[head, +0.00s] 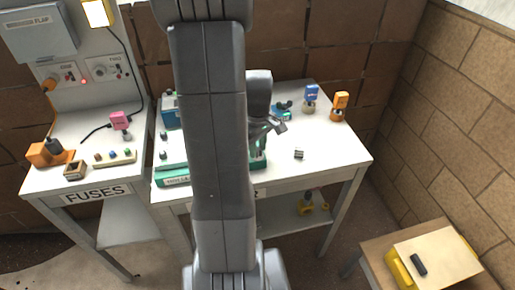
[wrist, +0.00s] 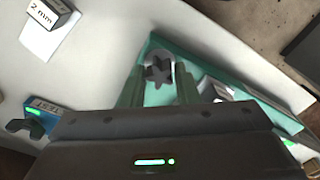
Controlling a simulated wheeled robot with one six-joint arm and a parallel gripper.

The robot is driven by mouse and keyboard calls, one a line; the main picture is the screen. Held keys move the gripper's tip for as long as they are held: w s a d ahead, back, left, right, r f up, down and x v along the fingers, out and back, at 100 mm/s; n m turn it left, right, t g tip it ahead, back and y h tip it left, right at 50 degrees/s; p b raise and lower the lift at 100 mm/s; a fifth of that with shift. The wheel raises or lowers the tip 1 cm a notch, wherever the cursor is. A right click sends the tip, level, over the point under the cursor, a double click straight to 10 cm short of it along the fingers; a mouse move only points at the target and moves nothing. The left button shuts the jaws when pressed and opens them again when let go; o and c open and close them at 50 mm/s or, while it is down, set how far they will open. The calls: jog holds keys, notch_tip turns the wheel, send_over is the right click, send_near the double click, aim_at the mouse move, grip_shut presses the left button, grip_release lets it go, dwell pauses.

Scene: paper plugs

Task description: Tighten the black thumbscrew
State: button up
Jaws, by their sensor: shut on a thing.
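The black thumbscrew (wrist: 158,73) is a dark star-shaped knob on a pale round seat, over the teal base (wrist: 215,57) in the wrist view. My gripper (wrist: 160,80) has one finger on each side of the knob and is shut on it. In the head view my gripper (head: 264,138) is low over the white table, beside my arm. My arm hides the middle of the teal base there, and I cannot make out the thumbscrew in that view.
A small block (head: 299,153) lies on the white table (head: 335,158), right of my gripper. A blue-topped device (head: 311,97) and an orange-topped one (head: 340,104) stand at the back right. The fuses bench (head: 52,180) is at the left. The table's front right is clear.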

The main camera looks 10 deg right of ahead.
aim_at(258, 148)
jog(key=m, duration=0.5)
dwell(0.3)
jog(key=o, duration=1)
jog(key=shift+c, duration=0.2)
jog(key=shift+r+p, duration=1.6)
jog(key=shift+r, duration=0.45)
